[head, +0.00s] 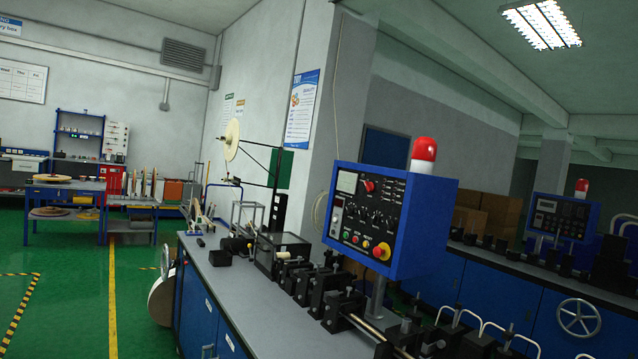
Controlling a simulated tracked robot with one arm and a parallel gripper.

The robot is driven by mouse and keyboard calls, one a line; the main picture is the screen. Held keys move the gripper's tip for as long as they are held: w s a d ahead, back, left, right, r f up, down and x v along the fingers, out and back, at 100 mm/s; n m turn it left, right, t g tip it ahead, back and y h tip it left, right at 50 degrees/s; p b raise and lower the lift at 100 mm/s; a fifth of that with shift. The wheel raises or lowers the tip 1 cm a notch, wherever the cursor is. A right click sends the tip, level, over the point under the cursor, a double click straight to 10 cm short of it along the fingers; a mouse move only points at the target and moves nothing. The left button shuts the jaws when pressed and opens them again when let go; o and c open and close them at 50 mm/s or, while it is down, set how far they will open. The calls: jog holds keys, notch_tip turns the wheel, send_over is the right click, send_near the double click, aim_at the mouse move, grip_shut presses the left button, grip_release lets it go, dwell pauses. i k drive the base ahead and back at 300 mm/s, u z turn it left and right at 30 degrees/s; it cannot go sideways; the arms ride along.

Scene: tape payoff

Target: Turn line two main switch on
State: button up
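A blue control box (419,232) stands tilted on a post above the near machine line, with a red and white beacon (423,155) on top. Its black face (366,210) carries a small display, a red knob at top, rows of dark knobs, small coloured buttons and a red emergency button on yellow (382,251). A second blue control box (562,217) with its own beacon (581,188) stands farther back at right. No label shows which line is two, and the main switch cannot be picked out. My gripper is not in view.
The near machine's bench (223,279) with black roller blocks (320,287) runs along the front. A far machine line with a handwheel (578,317) is at right. Green floor with a yellow line (112,300) is open at left. Work tables (64,187) stand at the back left.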

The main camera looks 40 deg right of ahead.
aim_at(370, 186)
jog(key=u, duration=0.1)
jog(key=i, duration=2.6)
jog(key=z, duration=1.15)
jog(key=i, duration=1)
jog(key=z, duration=0.5)
